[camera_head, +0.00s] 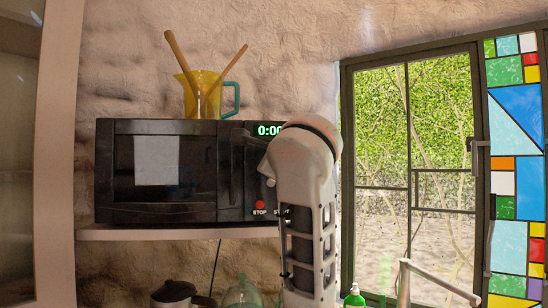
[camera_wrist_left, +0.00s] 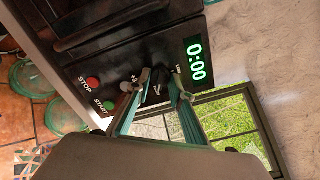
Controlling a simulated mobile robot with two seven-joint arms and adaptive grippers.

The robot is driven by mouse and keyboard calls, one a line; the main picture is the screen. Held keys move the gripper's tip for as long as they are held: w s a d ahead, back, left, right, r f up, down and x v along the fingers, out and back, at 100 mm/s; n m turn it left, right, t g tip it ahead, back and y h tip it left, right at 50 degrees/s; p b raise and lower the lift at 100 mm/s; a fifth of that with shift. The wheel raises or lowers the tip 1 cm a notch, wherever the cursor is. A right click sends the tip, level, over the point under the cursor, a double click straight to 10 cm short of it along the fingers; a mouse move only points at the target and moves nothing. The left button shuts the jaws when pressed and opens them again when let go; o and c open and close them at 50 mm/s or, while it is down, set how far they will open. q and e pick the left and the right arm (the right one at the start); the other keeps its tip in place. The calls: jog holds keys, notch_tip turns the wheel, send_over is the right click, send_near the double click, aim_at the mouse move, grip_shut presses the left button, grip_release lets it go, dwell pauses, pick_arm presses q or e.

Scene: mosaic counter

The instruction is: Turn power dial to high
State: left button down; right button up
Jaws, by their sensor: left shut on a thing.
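The black microwave (camera_head: 165,205) stands on a shelf, its control panel on the right side. In the left wrist view, the power dial (camera_wrist_left: 157,86) is a dark knob between the teal-padded fingertips of my left gripper (camera_wrist_left: 160,86), which is shut on it. A small "LOW" label shows beside the dial, near the green 0:00 display (camera_wrist_left: 196,60). The dial's pointer mark is too small to read. In the head view, my left arm hides the dial and most of the gripper. My right gripper is not in view.
The red STOP button (camera_wrist_left: 93,82) and green START button (camera_wrist_left: 109,105) are near the gripper. A yellow jug (camera_head: 203,95) with wooden utensils stands on the microwave. A pot (camera_head: 175,293) and a green bottle (camera_head: 354,297) are below the shelf (camera_head: 180,233). A window (camera_head: 410,170) is right.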

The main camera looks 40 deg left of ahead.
pick_arm(q)
jog(key=c, duration=1.8)
grip_release()
jog(key=v, duration=1.2)
jog(key=shift+d, duration=0.1)
